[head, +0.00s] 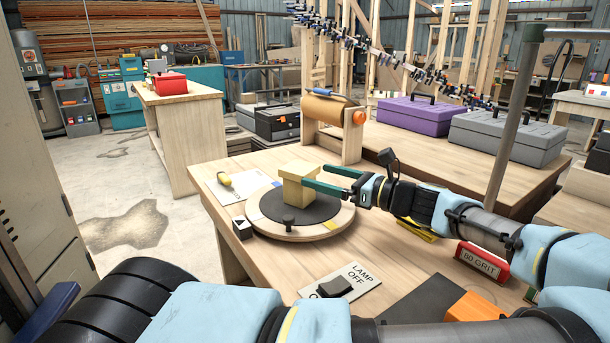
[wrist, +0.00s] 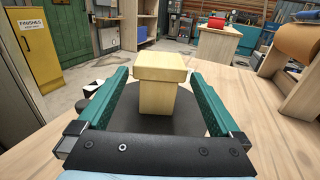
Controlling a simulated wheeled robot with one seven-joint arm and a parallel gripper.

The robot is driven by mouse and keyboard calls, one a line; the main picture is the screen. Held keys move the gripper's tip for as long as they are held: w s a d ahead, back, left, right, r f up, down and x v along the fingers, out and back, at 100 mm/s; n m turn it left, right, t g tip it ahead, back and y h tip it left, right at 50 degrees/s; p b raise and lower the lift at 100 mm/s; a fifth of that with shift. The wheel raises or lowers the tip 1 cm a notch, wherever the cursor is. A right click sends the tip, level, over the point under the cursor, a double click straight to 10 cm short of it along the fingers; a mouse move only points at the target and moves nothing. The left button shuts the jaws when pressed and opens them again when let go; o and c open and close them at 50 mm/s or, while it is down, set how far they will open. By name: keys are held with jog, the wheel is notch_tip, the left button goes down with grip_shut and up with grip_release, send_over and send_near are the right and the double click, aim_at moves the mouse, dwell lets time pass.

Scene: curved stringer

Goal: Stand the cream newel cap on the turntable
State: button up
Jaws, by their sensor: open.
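The cream newel cap (head: 299,186) stands upright on the dark pad of the round turntable (head: 334,221), which sits on the wooden bench. In the wrist view the newel cap (wrist: 159,88) has a wide square top over a narrower block, and its base rests on the dark disc. My gripper (head: 335,180) reaches in from the right with its green fingers open. In the wrist view the fingers (wrist: 157,90) lie on either side of the cap, with a visible gap on both sides. The cap's far side is hidden.
A black knob (head: 289,221) stands on the turntable's near side. A paper roll (head: 330,110) stands behind.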

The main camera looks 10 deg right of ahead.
jog(key=shift+v, duration=1.2)
jog(key=shift+r, duration=0.1)
